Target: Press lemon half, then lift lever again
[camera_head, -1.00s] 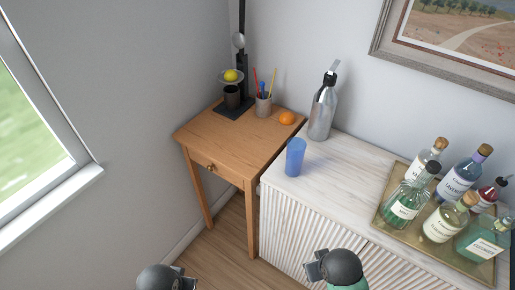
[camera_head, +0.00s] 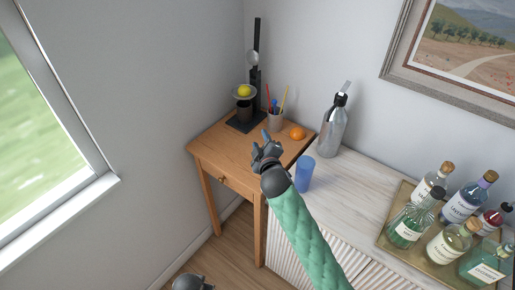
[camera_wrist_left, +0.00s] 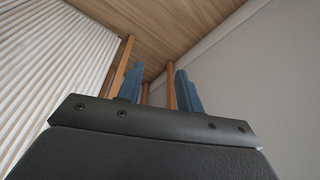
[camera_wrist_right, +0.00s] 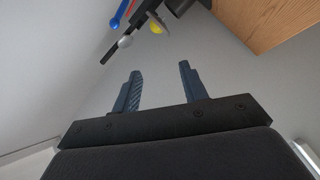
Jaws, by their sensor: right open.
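The black lemon press (camera_head: 258,82) stands at the back of the wooden table. Its lever (camera_head: 257,34) points straight up, with a silver dome (camera_head: 252,58) on it. The yellow lemon half (camera_head: 244,91) sits in a pale dish above a dark cup (camera_head: 244,113). The lemon half (camera_wrist_right: 156,27) and silver dome (camera_wrist_right: 125,41) also show in the right wrist view. My right gripper (camera_head: 265,143) is open and empty, in front of the table and apart from the press. My left gripper (camera_wrist_left: 154,78) is open and empty, low at the bottom edge of the head view.
A pen cup (camera_head: 275,120) and an orange (camera_head: 297,133) stand right of the press. A blue tumbler (camera_head: 305,174) and a steel bottle (camera_head: 332,125) stand on the white cabinet (camera_head: 350,190). A tray of bottles (camera_head: 393,238) is farther right. The table's front left is clear.

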